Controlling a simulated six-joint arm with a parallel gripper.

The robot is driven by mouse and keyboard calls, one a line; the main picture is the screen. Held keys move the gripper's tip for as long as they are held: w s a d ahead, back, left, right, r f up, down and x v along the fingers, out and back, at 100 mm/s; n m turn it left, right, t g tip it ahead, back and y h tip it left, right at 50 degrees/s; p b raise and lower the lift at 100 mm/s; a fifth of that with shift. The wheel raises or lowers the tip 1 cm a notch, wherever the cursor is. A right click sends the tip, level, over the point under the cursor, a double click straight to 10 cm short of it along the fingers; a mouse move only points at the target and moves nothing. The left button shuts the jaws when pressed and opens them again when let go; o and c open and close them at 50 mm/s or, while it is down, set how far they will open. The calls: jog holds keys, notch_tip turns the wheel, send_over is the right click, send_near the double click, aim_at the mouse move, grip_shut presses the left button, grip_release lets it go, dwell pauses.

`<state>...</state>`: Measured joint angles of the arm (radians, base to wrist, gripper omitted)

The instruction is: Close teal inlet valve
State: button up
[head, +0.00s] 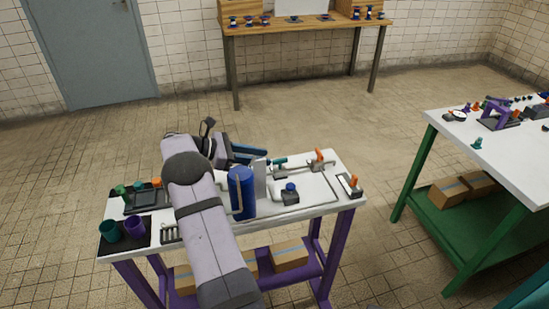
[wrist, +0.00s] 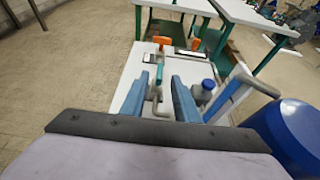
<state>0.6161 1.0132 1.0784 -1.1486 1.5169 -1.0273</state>
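The teal inlet valve (head: 279,161) is a small teal lever on the grey pipework of the white table. In the wrist view its teal lever (wrist: 159,74) shows between my two blue fingers, beyond their tips or level with them; I cannot tell which. My gripper (head: 250,153) is above the table, left of the valve in the head view. Its fingers are spread apart with no object clamped, as the wrist view (wrist: 160,88) shows. My arm hides part of the table's left side.
A blue tank (head: 242,193) stands close to my gripper. Orange-handled valves (head: 318,156) and (head: 353,182) and a blue-capped fitting (head: 290,190) share the table. Teal and purple cups (head: 110,231) stand at the left. A second table (head: 490,150) is at the right.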

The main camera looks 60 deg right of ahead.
aim_at(279, 159)
jog(key=shift+p+x, duration=0.4)
jog(key=shift+x, duration=2.3)
grip_shut()
